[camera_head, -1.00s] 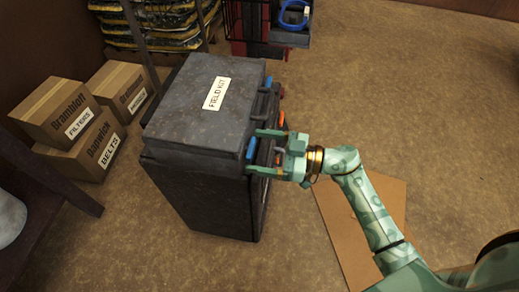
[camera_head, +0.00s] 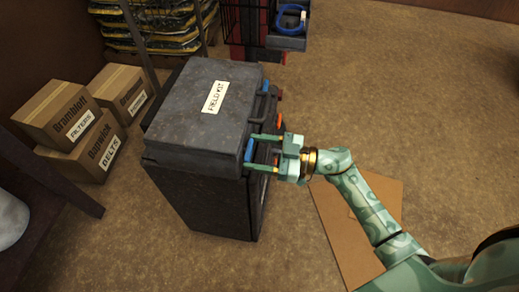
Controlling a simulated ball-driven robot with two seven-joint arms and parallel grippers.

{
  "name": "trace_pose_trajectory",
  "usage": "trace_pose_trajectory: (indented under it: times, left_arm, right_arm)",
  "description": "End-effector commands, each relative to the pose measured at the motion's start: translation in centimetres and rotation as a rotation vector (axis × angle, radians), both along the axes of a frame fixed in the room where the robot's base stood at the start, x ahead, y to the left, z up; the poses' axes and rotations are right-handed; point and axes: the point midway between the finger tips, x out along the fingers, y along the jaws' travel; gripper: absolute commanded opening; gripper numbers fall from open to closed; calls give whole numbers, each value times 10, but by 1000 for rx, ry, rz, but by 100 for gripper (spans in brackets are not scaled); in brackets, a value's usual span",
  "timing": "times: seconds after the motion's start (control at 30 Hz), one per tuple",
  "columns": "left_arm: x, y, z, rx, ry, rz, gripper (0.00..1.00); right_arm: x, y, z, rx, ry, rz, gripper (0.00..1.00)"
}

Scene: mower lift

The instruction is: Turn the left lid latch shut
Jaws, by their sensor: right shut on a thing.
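The dark grey case with the "FIELD KIT" lid (camera_head: 190,105) stands on the floor, its lid lying closed. The left lid latch (camera_head: 249,150) is a blue lever at the near end of the lid's right edge. My right gripper (camera_head: 250,152) comes in from the right, one finger on each side of this latch, and is shut on it. The latch is upright in the picture, slightly tilted; its lower end is hard to see beside the finger. A second blue latch (camera_head: 265,87) shows at the lid's far end. My left gripper is out of view.
A dark carry handle (camera_head: 262,107) and an orange part (camera_head: 279,120) sit on the case's right side. Cardboard boxes (camera_head: 75,125) are stacked at left. A flat brown sheet (camera_head: 340,235) lies under my right arm. The floor at right is clear.

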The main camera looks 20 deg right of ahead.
Motion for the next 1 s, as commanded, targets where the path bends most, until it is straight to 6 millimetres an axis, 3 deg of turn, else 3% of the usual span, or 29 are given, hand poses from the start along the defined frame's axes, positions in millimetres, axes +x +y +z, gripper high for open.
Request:
trace_pose_trajectory:
  times: [0.3,1.0]
  left_arm:
    - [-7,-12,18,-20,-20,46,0]
    - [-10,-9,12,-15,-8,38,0]
  right_arm:
    - [0,-1,1,-153,-216,0,39]
    - [-1,-1,-3,-523,-766,3,39]
